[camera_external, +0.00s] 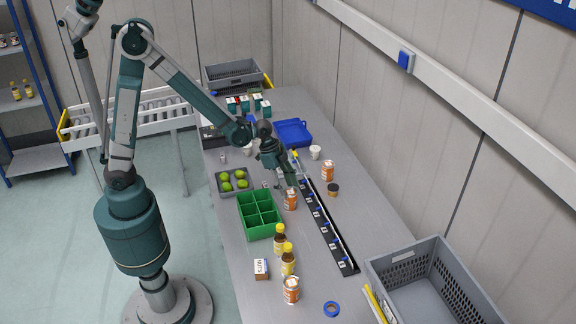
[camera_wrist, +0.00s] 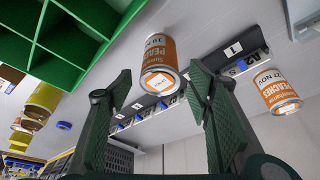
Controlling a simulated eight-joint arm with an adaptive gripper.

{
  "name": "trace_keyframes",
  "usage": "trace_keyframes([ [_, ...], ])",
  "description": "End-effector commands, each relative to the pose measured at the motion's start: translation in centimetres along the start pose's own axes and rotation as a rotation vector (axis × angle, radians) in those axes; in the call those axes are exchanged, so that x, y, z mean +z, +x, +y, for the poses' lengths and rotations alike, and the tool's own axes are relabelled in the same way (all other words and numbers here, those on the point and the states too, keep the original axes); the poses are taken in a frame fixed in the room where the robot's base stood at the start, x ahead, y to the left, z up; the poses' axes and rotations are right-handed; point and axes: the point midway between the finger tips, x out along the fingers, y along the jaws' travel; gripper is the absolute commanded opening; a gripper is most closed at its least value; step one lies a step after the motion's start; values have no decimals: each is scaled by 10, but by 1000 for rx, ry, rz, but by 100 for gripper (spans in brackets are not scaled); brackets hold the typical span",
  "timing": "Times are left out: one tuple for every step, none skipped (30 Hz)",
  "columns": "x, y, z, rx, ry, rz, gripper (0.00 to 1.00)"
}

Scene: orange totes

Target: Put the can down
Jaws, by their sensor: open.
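An orange-and-white can (camera_external: 291,201) stands on the grey table between the green divided box and the black rail. My gripper (camera_external: 289,185) is just above and behind it, pointing down. In the wrist view the can (camera_wrist: 158,65) shows just beyond and between my two fingertips (camera_wrist: 163,82). The fingers are spread wide, with a visible gap to the can on both sides. Another orange can (camera_external: 327,171) stands on the far side of the rail. A third orange can (camera_external: 291,290) stands near the front, by the bottles.
The green divided box (camera_external: 258,217) is close on the left. The black rail (camera_external: 330,228) with numbered labels runs along the right. Yellow-capped bottles (camera_external: 280,240), a small carton (camera_external: 261,269) and blue tape (camera_external: 331,309) lie nearer the front. A grey crate (camera_external: 410,256) stands at front right.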

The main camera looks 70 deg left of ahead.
Motion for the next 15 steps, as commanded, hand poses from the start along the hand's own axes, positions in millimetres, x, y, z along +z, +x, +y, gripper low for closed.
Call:
trace_keyframes([
  [0, -7, 0, 0, -1, 0, 50],
  [0, -10, 0, 0, -1, 0, 50],
  [0, -15, 0, 0, -1, 0, 50],
  [0, -18, 0, 0, -1, 0, 50],
  [0, -22, 0, 0, -2, 0, 50],
  [0, -26, 0, 0, -2, 0, 50],
  [0, -30, 0, 0, -2, 0, 50],
  [0, -33, 0, 0, -2, 0, 50],
  [0, -38, 0, 0, -1, 0, 50],
  [0, -41, 0, 0, -1, 0, 50],
  [0, -44, 0, 0, -1, 0, 50],
  [0, -48, 0, 0, -1, 0, 50],
  [0, -51, 0, 0, 0, 0, 50],
  [0, -54, 0, 0, 0, 0, 50],
  [0, -58, 0, 0, 0, 0, 50],
])
